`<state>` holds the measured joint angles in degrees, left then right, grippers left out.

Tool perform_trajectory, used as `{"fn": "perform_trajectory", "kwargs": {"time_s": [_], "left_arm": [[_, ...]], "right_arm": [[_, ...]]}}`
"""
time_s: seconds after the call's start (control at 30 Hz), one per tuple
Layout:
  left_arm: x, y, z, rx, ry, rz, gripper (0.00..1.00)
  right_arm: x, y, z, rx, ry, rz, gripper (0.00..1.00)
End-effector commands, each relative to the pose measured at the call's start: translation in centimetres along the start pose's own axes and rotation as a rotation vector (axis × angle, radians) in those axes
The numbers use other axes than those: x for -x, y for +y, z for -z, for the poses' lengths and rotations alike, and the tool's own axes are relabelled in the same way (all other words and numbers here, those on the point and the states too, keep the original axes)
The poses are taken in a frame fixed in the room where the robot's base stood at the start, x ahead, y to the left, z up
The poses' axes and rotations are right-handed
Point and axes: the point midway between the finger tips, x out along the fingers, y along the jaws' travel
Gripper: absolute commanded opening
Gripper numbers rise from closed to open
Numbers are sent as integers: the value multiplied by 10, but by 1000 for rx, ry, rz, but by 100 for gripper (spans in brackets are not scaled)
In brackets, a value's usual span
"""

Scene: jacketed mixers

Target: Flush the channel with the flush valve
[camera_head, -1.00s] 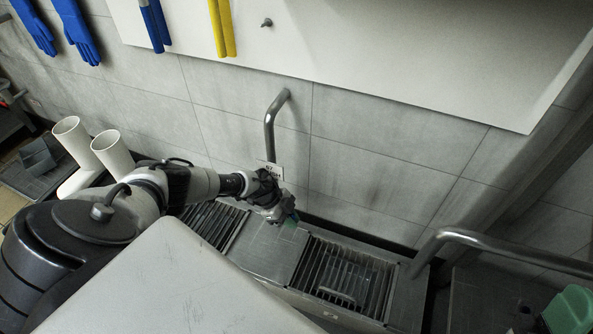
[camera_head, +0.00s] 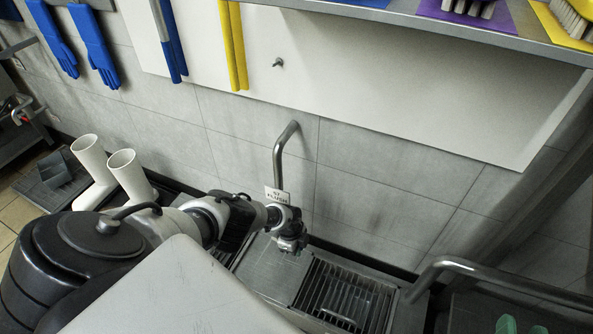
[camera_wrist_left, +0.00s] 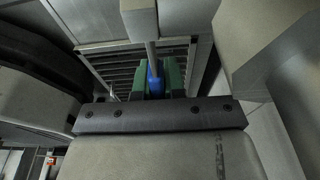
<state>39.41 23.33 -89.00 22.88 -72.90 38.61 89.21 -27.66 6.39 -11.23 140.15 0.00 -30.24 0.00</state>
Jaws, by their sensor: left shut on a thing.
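A bent metal pipe (camera_head: 279,150) comes out of the tiled wall and runs down behind a small white sign (camera_head: 277,196), whose print seems to include "FLUSH". My left gripper (camera_head: 291,242) is just below and right of the sign, over the metal channel cover. In the left wrist view, its green fingers (camera_wrist_left: 156,78) are shut on a blue handle (camera_wrist_left: 154,80), under a thin grey rod. The valve body is hidden in the head view, and I cannot tell how far the handle is turned. The channel grate (camera_head: 345,292) lies to the right.
A bent metal rail (camera_head: 490,268) stands at the right. White boots (camera_head: 128,175) stand at the left by the wall. Blue gloves (camera_head: 95,45) and blue and yellow handles hang above. A shelf (camera_head: 420,20) with brushes crosses the top.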

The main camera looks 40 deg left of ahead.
Motion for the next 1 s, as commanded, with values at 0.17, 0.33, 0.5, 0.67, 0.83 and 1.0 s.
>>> {"fn": "perform_trajectory", "kwargs": {"time_s": [0.17, 0.33, 0.5, 0.67, 0.83, 1.0], "left_arm": [[-2, 1, -2, 0, -36, -1, 0], [-4, 0, -3, 1, -52, -1, 0], [-4, 1, -3, 0, -55, -1, 0], [-4, 1, -3, 0, -55, -1, 0], [-4, 1, -3, 0, -55, -1, 21], [-4, 1, -3, 0, -53, -1, 36]], "right_arm": [[2, 1, -6, 1, -54, -3, 38], [2, 2, -10, 1, -77, -4, 38], [3, 2, -11, 1, -83, -5, 38], [3, 2, -11, 1, -83, -5, 38], [3, 2, -11, 1, -83, -5, 38], [3, 2, -11, 1, -82, -5, 38]]}}
